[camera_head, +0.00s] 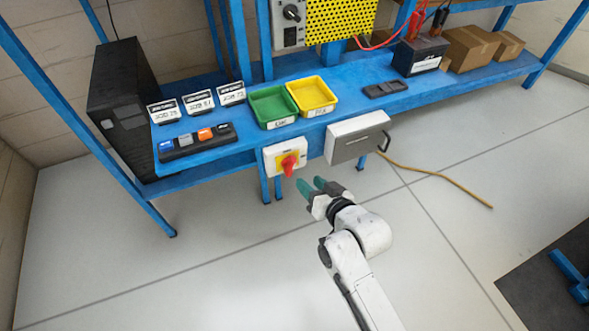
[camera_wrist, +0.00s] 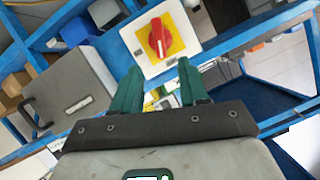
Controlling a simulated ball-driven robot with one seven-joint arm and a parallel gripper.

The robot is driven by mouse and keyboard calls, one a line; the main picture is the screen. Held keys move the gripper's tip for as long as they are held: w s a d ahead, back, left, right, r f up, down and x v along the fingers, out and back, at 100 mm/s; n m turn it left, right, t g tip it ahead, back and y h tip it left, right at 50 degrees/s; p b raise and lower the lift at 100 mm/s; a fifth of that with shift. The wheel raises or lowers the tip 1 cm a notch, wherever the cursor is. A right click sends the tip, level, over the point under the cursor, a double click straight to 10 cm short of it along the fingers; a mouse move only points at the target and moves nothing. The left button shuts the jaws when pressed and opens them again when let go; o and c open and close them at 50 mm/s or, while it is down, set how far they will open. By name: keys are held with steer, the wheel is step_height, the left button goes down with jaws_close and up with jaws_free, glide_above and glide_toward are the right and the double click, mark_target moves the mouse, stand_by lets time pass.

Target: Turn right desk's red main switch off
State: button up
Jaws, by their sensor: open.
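The red main switch (camera_head: 289,164) is a red rotary handle on a yellow plate in a white box, fixed to the front edge of the blue desk (camera_head: 215,152). In the wrist view the red handle (camera_wrist: 158,38) lies beyond my fingertips, a little above the gap between them. My gripper (camera_head: 311,187) has teal fingers and is open and empty, just below and to the right of the switch in the head view. In the wrist view my gripper (camera_wrist: 158,78) points toward the switch box, apart from the handle.
A grey drawer-like box (camera_head: 357,138) with a handle hangs right of the switch, close to my gripper. A yellow cable (camera_head: 440,176) lies on the floor. Green (camera_head: 272,106) and yellow (camera_head: 311,96) bins stand on the desk above.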

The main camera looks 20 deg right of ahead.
mark_target(293, 168)
steer(key=b+x, duration=0.1)
steer(key=x, duration=0.8)
jaws_close()
